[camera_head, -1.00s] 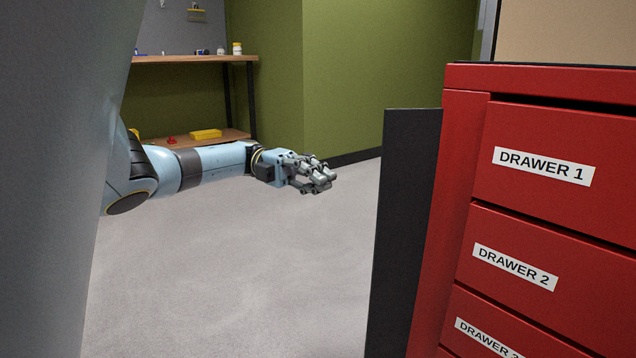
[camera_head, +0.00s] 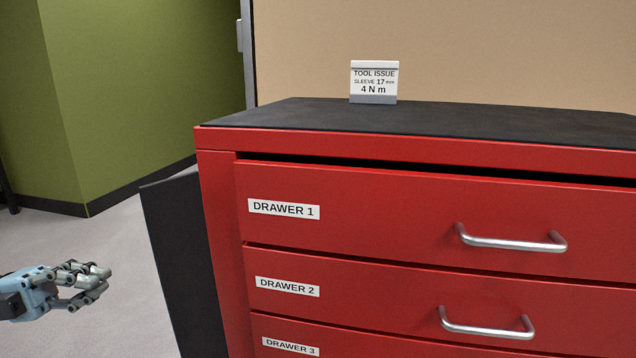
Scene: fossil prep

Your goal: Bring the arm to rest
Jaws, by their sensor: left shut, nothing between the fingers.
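My left gripper (camera_head: 92,285) shows at the lower left of the head view, with a light blue wrist and grey linked fingers. It is shut and empty. It is held out over the pale floor, left of the red cabinet and apart from it. Most of my left arm is out of the frame. My right gripper is not in view.
A red drawer cabinet (camera_head: 217,215) fills the right side, its labelled drawers shut, with silver handles (camera_head: 512,242). A "TOOL ISSUE" sign (camera_head: 374,82) stands on its black top. A dark panel (camera_head: 180,260) stands at its left side.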

